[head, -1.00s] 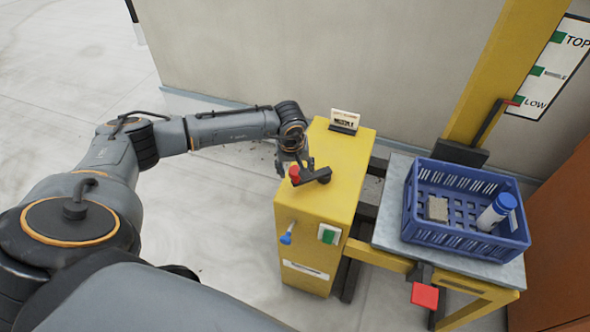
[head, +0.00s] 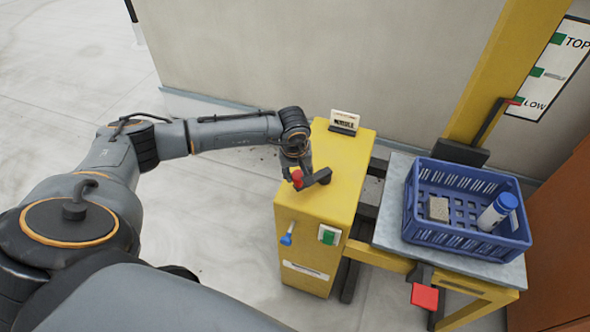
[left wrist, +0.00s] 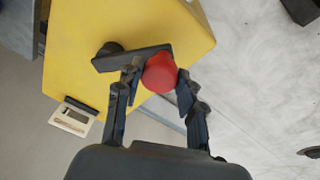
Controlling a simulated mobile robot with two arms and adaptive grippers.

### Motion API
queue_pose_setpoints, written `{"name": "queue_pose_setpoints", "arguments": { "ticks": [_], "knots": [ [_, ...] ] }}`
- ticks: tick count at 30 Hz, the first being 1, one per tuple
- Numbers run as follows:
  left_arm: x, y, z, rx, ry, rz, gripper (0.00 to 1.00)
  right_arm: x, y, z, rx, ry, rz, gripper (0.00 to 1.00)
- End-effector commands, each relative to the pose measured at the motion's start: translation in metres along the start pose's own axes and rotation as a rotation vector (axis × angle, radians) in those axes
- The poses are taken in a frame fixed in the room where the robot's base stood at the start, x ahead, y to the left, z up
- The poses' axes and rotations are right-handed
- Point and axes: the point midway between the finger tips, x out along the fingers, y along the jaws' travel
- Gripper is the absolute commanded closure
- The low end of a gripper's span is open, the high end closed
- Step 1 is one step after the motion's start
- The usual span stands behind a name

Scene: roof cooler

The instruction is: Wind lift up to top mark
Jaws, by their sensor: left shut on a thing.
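A yellow winch box (head: 335,215) stands in the middle of the head view, with a dark crank (head: 318,179) on its top. The crank's red knob (head: 297,176) is held between the fingers of my left gripper (head: 295,168). The left wrist view shows the fingers on both sides of the red knob (left wrist: 160,73). The lift's grey platform (head: 384,232) bears a blue crate (head: 455,240). The lift's red pointer (head: 513,102) is at the LOW mark (head: 518,100). The TOP mark (head: 558,38) is higher on the white scale board. My right gripper is out of view.
The crate holds a grey-brown block (head: 439,209) and a blue-and-white bottle (head: 497,212). A small sign (head: 345,120) stands at the box's back edge. A blue-tipped lever (head: 287,236) and a green button (head: 328,235) are on its front. A red pedal (head: 425,297) is below the platform.

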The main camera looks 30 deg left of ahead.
Motion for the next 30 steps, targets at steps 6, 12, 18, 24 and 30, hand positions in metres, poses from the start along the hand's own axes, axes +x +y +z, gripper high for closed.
{"name": "queue_pose_setpoints", "arguments": {
  "ticks": [6, 12, 18, 24, 30],
  "knots": [
    [0.002, 0.004, 0.009, 0.007, -0.018, 0.006, 0.99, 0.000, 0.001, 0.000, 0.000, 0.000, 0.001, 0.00],
    [0.002, 0.007, 0.013, 0.009, -0.019, 0.007, 0.99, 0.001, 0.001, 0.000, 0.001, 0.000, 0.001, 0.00],
    [0.001, 0.015, 0.022, 0.009, -0.020, 0.007, 0.99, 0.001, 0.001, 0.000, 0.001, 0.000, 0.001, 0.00],
    [0.000, 0.017, 0.025, 0.009, -0.020, 0.007, 0.99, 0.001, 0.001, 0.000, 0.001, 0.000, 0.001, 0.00],
    [0.001, 0.017, 0.025, 0.008, -0.020, 0.007, 0.99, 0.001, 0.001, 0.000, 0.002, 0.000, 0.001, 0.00]
  ]
}}
